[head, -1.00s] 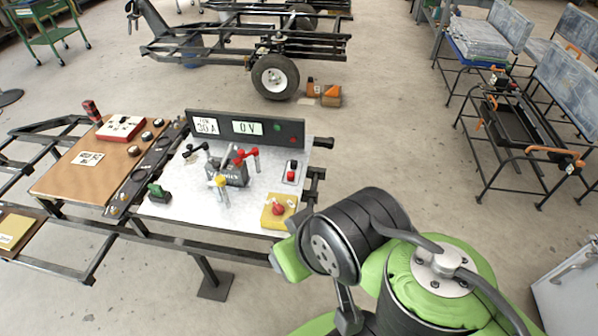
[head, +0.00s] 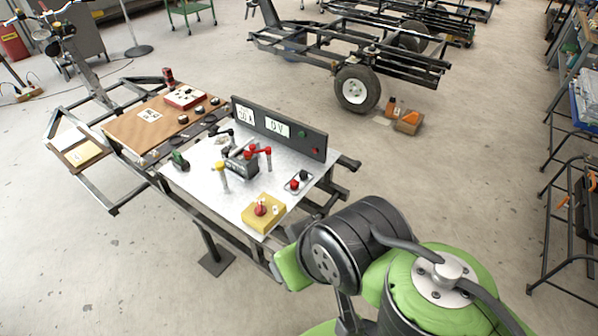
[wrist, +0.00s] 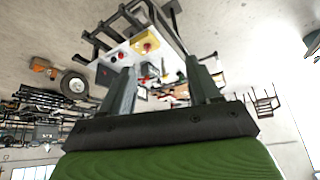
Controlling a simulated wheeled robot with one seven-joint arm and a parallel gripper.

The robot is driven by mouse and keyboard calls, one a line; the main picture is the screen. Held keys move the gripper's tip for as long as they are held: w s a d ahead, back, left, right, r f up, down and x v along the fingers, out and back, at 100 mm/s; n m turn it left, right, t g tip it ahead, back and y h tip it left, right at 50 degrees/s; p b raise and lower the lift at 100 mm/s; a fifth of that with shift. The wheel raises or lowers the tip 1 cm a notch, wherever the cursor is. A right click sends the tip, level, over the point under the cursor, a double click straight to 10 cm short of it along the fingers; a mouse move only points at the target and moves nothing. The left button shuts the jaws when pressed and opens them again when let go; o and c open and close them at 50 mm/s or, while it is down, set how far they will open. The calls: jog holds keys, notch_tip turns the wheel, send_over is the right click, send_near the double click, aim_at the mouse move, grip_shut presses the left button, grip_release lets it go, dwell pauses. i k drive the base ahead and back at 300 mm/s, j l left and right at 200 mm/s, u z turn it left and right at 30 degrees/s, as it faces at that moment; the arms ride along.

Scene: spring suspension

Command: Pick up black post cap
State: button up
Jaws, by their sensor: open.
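A small black post cap (head: 304,175) stands beside a red one (head: 294,184) on a small pale plate at the right side of the metal bench top (head: 205,165). A battery-like dark block (head: 240,163) with red-ended and yellow-ended clamps sits left of them. In the wrist view my gripper (wrist: 161,66) is open, its two fingers spread and nothing between them. The bench shows beyond the fingertips, apart from them. The gripper is not seen in the head view.
A yellow box with a red button (head: 262,210) stands at the bench's front right corner, near the caps. A dark meter panel (head: 280,128) rises along the back edge. A brown board (head: 150,125) adjoins on the left. Floor in front is clear.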

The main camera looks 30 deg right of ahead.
aim_at(303, 174)
jog(key=i+l+u, duration=0.15)
jog(key=l+u, duration=0.15)
jog(key=i+l+u, duration=0.1)
jog(key=l+u, duration=0.15)
jog(key=l, duration=0.2)
jog(key=i+l+u, duration=0.1)
jog(key=l+u, duration=0.2)
jog(key=l, duration=0.15)
jog(key=i+l+u, duration=0.3)
jog(key=l, duration=0.15)
